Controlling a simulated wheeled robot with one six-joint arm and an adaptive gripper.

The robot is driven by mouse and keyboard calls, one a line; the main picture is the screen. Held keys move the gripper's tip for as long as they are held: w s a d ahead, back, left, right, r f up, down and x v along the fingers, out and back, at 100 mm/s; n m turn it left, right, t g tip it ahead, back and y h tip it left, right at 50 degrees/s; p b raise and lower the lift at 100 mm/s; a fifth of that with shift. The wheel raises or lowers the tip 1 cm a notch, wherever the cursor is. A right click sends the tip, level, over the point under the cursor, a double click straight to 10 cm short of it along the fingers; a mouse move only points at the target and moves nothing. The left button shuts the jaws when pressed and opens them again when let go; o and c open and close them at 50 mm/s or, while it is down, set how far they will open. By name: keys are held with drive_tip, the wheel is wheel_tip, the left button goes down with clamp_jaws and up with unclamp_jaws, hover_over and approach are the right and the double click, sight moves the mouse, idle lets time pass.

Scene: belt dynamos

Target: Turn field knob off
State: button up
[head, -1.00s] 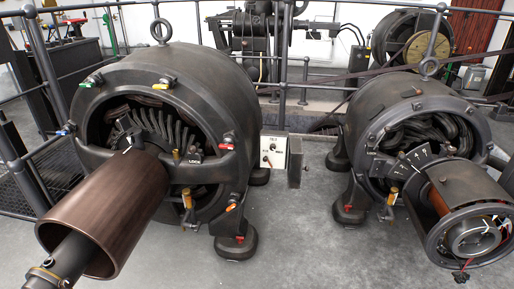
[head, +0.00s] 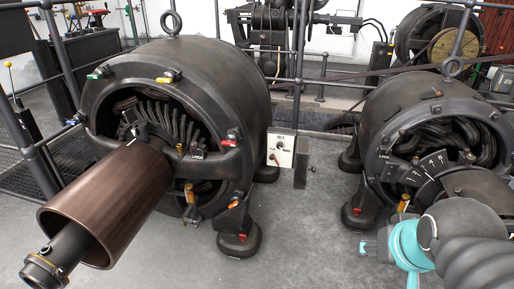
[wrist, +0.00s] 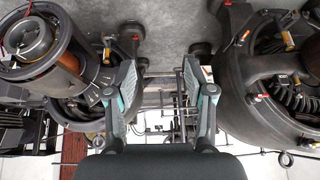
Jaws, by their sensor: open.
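A small white control panel (head: 290,142) stands between the two dynamos, with a dark round knob (head: 280,146) and a brown lever or handle (head: 274,159) on its face. Its lettering is too small to read surely, so I cannot tell the knob's setting. In the wrist view, which is upside down, the panel (wrist: 207,74) is partly hidden behind my right-hand finger. My gripper (wrist: 160,68) is open and empty, its two grey and teal fingers spread wide. In the head view, my teal wrist shows at lower right, in front of the right dynamo and well apart from the panel.
A large black dynamo (head: 220,75) with a brown drum (head: 105,205) stands at left. Another dynamo (head: 400,90) stands at right, close behind my arm. Metal railings (head: 350,78) run behind. Grey floor (head: 300,230) between the dynamos is clear.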

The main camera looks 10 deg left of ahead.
drive_tip(key=w+a+t+y, duration=0.15)
drive_tip(key=w+a, duration=0.35)
drive_tip(key=w, duration=0.6)
drive_tip(key=w+a+f+t, duration=0.1)
drive_tip(key=w+a+t, duration=0.3)
drive_tip(key=w, duration=0.7)
drive_tip(key=w+a+t+y, duration=0.1)
drive_tip(key=w+a, duration=0.5)
drive_tip(key=w, duration=0.5)
drive_tip(key=m+t+h, duration=0.2)
drive_tip(key=t+h, duration=0.2)
drive_tip(key=t, duration=0.1)
approach(279, 147)
drive_tip(key=shift+y, duration=0.25)
drive_tip(key=w, duration=0.6)
drive_tip(key=w+p, duration=0.1)
drive_tip(key=w, duration=0.1)
drive_tip(key=shift+w+d, duration=0.35)
drive_tip(key=shift+w, duration=0.05)
clamp_jaws()
